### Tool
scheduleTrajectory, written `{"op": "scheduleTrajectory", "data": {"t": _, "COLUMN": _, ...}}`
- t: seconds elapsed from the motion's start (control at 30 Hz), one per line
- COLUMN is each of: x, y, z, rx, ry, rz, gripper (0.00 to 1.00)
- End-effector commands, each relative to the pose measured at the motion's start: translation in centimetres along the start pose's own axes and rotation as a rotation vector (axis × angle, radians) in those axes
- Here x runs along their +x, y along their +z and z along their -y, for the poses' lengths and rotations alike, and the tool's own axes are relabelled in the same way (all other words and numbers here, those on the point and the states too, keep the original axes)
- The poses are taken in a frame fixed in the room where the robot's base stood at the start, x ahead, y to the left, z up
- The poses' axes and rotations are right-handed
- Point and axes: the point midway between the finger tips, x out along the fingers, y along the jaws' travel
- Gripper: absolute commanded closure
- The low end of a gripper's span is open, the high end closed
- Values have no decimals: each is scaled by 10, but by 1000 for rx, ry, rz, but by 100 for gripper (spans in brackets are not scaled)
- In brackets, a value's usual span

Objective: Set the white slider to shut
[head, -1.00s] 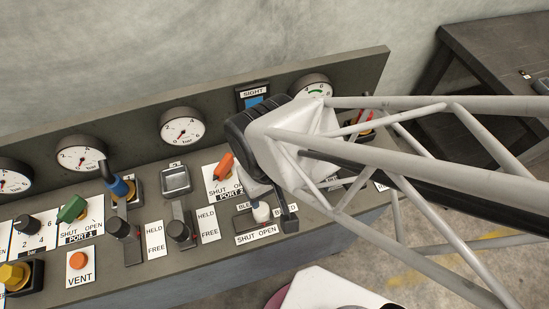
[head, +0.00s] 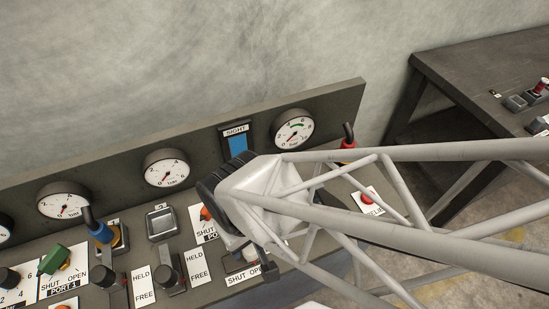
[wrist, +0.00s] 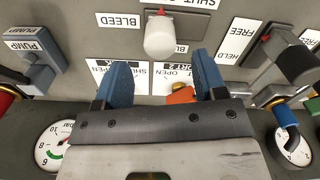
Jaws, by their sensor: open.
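The white slider knob (wrist: 160,37) stands on its plate in the upper middle of the wrist view, with a small red mark above it. My gripper (wrist: 162,76) is open; its two blue fingers are spread to either side, below the knob in that picture, and nothing is seen between them touching the knob. An orange handle (wrist: 180,96) shows between the fingers, close to the gripper body. In the head view my gripper body hides most of the slider, and its SHUT OPEN label (head: 243,275) is partly covered.
A BLEED label (wrist: 118,20) lies beside the slider plate. A HELD/FREE lever (head: 172,274) stands left of my gripper, with a green handle (head: 53,259) farther left. Gauges (head: 166,167) line the back panel. A dark table (head: 465,65) stands at the right.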

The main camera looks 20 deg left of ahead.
Motion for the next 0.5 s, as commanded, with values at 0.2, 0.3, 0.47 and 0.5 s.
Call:
{"op": "scheduleTrajectory", "data": {"t": 0.2, "x": 26, "y": 0, "z": 0, "rx": 0, "ry": 0, "rz": 2, "gripper": 35}}
{"op": "scheduleTrajectory", "data": {"t": 0.3, "x": 39, "y": 1, "z": 0, "rx": 0, "ry": 0, "rz": 3, "gripper": 35}}
{"op": "scheduleTrajectory", "data": {"t": 0.47, "x": 53, "y": 0, "z": 0, "rx": 0, "ry": 0, "rz": 1, "gripper": 35}}
{"op": "scheduleTrajectory", "data": {"t": 0.5, "x": 56, "y": 0, "z": 0, "rx": 0, "ry": 0, "rz": 1, "gripper": 35}}
